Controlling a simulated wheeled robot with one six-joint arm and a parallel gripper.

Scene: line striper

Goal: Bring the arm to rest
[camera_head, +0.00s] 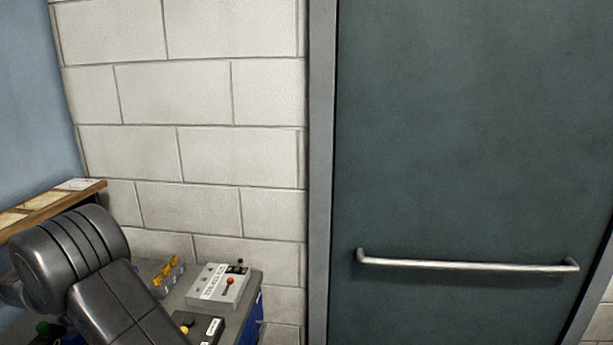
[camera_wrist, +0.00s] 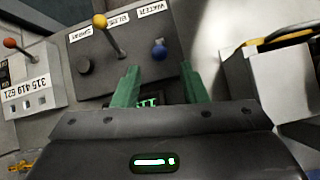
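My arm (camera_head: 100,275) shows in the lower left of the head view as dark, bent links above a bench. My gripper (camera_wrist: 160,66) shows in the wrist view with two green fingers spread apart and nothing held between them. The fingers point toward a dark control box (camera_wrist: 135,50) with a yellow-tipped lever (camera_wrist: 100,21), a blue knob (camera_wrist: 159,43) and a black knob. I cannot tell whether the fingers touch it. Green display characters show partly between the fingers. The gripper is outside the head view.
A grey box with a red-knobbed lever (camera_head: 220,288) stands on the bench (camera_head: 262,272), near a yellow item (camera_head: 165,272). A wooden shelf (camera_head: 50,206) is at the left. A dark green door with a metal bar (camera_head: 465,266) fills the right.

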